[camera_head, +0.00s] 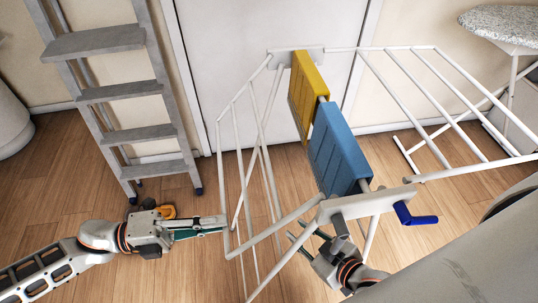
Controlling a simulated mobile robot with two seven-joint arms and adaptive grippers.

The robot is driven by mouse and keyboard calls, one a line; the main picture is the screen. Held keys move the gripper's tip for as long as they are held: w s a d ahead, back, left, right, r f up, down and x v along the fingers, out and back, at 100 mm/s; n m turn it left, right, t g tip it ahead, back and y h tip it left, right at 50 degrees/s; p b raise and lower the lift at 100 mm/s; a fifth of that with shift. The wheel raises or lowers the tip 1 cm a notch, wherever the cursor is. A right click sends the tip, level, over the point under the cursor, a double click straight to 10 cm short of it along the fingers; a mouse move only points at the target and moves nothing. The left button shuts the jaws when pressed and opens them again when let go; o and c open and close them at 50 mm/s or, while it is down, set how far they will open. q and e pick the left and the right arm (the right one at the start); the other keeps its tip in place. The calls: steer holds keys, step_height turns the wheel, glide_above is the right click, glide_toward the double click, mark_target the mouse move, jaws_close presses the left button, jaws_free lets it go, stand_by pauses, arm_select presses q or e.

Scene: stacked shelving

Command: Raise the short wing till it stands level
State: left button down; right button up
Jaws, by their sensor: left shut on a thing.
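A white drying rack (345,208) stands in the middle, with a yellow cloth (309,88) and a blue cloth (338,150) over its centre. Its short wing (220,165) on the left slopes down from the rack's top, its outer bar low. The wing on the right (440,100) is spread out roughly level. My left gripper (222,224) is shut on the short wing's outer bar, near its front corner. My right gripper (298,234) is below the rack's front end, fingers apart, partly hidden by white bars; I see nothing between them.
An ironing board (505,25) is at the top right. A blue handle (415,215) sticks out at the rack's front.

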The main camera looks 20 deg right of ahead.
arm_select(q)
steer(key=shift+r, duration=0.2)
